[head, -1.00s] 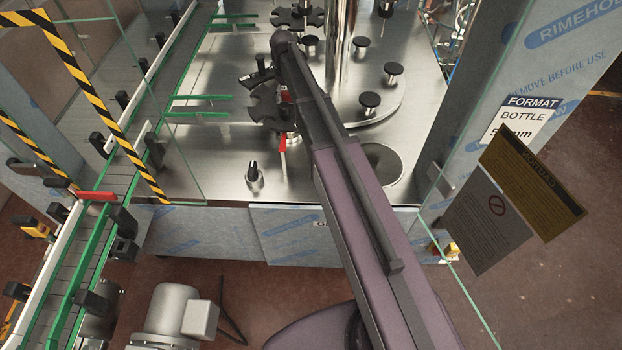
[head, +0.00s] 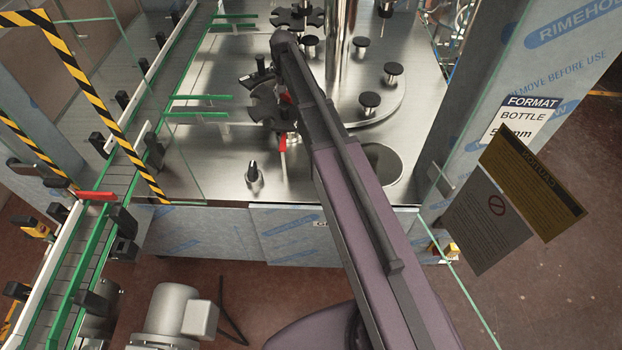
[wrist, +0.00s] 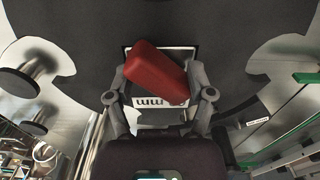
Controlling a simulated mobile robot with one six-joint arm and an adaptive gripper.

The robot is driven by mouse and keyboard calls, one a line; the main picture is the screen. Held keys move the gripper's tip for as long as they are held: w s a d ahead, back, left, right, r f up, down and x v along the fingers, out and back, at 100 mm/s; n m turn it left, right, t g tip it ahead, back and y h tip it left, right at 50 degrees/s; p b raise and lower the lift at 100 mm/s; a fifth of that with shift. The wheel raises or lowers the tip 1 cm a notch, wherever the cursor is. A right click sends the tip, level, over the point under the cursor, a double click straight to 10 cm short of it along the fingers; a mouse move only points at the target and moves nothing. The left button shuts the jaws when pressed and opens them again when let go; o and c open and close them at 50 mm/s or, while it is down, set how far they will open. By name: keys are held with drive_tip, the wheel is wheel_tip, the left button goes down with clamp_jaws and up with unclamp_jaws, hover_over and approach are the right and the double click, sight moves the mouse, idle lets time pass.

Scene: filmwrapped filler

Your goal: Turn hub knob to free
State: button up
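The red hub knob (wrist: 157,72) is a bar-shaped handle in the middle of the wrist view. It lies slantwise, from upper left to lower right, over a white label plate with black lettering (wrist: 160,103) on the dark star wheel (wrist: 90,60). My gripper (wrist: 158,82) has its fingers wide apart, one on each side of the knob. They do not lie along its flat sides; whether they touch its ends I cannot tell. In the head view the star wheel (head: 264,104) is partly hidden by my arm, and a bit of red (head: 286,97) shows beside it.
Black-topped posts (head: 369,101) stand on the steel deck right of my arm. A small black-tipped post (head: 253,174) stands at the front left. Green guide rails (head: 200,115) and the conveyor (head: 110,190) lie left. A panel post with signs (head: 520,115) stands right.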

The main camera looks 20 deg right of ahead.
sight(287, 94)
drive_tip(key=shift+r+m, duration=0.1)
drive_tip(key=shift+m, duration=0.3)
wheel_tip(287, 94, up, 14)
drive_tip(key=p, duration=1.4)
drive_tip(key=s+f+n+b, duration=0.1)
drive_tip(key=s+f+b, duration=0.7)
drive_tip(key=s, duration=0.1)
drive_tip(key=s+f+n+b, duration=0.1)
drive_tip(key=s+f+b, duration=0.7)
drive_tip(key=s, duration=0.2)
drive_tip(key=s+f+n+b, duration=0.1)
drive_tip(key=s+f+b, duration=0.7)
drive_tip(key=s, duration=0.1)
drive_tip(key=shift+s+d+f+n, duration=0.1)
drive_tip(key=shift+s+f+n, duration=0.1)
drive_tip(key=shift+f+n, duration=0.1)
